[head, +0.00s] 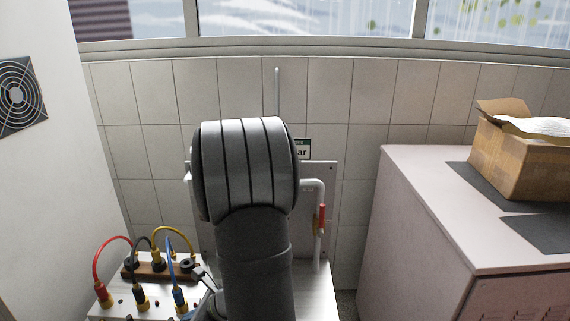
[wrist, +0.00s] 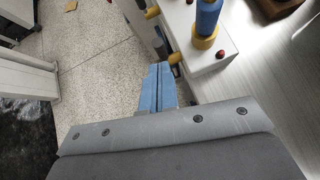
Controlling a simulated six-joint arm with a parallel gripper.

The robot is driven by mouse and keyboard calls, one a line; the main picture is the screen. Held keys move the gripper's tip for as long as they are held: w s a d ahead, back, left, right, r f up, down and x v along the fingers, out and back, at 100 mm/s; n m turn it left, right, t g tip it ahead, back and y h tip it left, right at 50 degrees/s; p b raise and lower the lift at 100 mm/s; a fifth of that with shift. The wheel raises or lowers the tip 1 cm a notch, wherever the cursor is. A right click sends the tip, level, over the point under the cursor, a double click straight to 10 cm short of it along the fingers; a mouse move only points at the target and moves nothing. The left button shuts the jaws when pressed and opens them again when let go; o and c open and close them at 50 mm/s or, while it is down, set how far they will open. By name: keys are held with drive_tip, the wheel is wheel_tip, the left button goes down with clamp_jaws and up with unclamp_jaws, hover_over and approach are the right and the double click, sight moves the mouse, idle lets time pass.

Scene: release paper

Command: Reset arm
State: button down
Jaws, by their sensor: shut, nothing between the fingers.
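My gripper (wrist: 158,72) shows in the wrist view as two blue fingers pressed together, with nothing between them. It hangs above the speckled floor, just left of the white panel's edge in that view. In the head view my grey arm fills the middle and hides most of what is behind it. The fingers cannot be made out clearly there. The white panel (head: 112,309) with red, black, yellow and blue plugs and cables stands at the lower left, beside my arm. It also shows in the wrist view (wrist: 182,18).
A cardboard box (head: 517,165) with a white sheet (head: 540,126) on top stands on dark mats on the pale cabinet (head: 415,200) at right. A pipe with a red-handled valve (head: 321,217) is right of my arm. A white wall with a fan grille (head: 17,95) is at left.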

drive_tip(key=w+v, duration=0.1)
drive_tip(key=v, duration=0.5)
drive_tip(key=s+x, duration=0.1)
drive_tip(key=x, duration=0.8)
drive_tip(key=d+f+y, duration=0.4)
drive_tip(key=f+y, duration=0.1)
drive_tip(key=y, duration=0.2)
drive_tip(key=shift+d+f+m+t+y, duration=0.3)
drive_tip(key=shift+m, duration=0.1)
idle(0.4)
